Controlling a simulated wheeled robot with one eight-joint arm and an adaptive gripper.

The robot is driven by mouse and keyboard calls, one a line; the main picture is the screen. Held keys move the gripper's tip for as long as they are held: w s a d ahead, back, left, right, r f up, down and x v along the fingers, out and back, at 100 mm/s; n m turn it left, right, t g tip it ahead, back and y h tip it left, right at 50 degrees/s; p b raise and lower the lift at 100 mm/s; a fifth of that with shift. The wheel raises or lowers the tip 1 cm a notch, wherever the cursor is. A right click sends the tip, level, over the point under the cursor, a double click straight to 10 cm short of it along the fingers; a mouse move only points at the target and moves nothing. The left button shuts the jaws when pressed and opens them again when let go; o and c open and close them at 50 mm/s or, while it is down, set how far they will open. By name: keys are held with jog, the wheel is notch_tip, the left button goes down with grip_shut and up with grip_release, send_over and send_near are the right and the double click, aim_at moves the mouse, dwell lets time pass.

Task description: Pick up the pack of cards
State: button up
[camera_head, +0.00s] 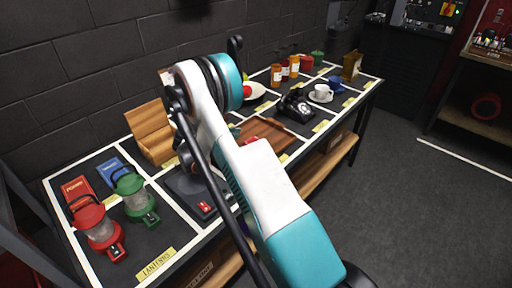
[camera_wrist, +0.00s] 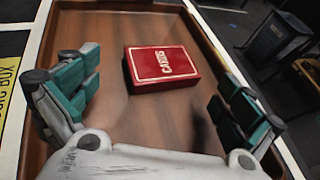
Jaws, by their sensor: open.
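The pack of cards (camera_wrist: 162,66) is a red box with a white "CARDS" label, in the wrist view. It lies flat in a brown wooden tray (camera_wrist: 118,160). My gripper (camera_wrist: 155,98) is open, with one teal finger on each side of the picture and the pack between and beyond them, not touched. In the head view the tray (camera_head: 262,130) sits mid-table, partly behind my white and teal arm. A small red patch at the tray there may be the pack; my arm hides most of it. My fingers are hidden in that view.
On the table (camera_head: 168,262) stand a red lantern (camera_head: 98,228), a green lantern (camera_head: 136,198), an open wooden box (camera_head: 152,132), a black telephone (camera_head: 294,105), and a cup on a saucer (camera_head: 321,94). The tray's raised rim surrounds the pack. A dark wall runs behind the table.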

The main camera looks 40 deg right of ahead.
jog(key=b+x, duration=0.1)
jog(key=x, duration=0.3)
jog(key=shift+s+f, duration=0.15)
jog(key=shift+f, duration=0.05)
jog(key=shift+s, duration=0.1)
jog(key=c, duration=1)
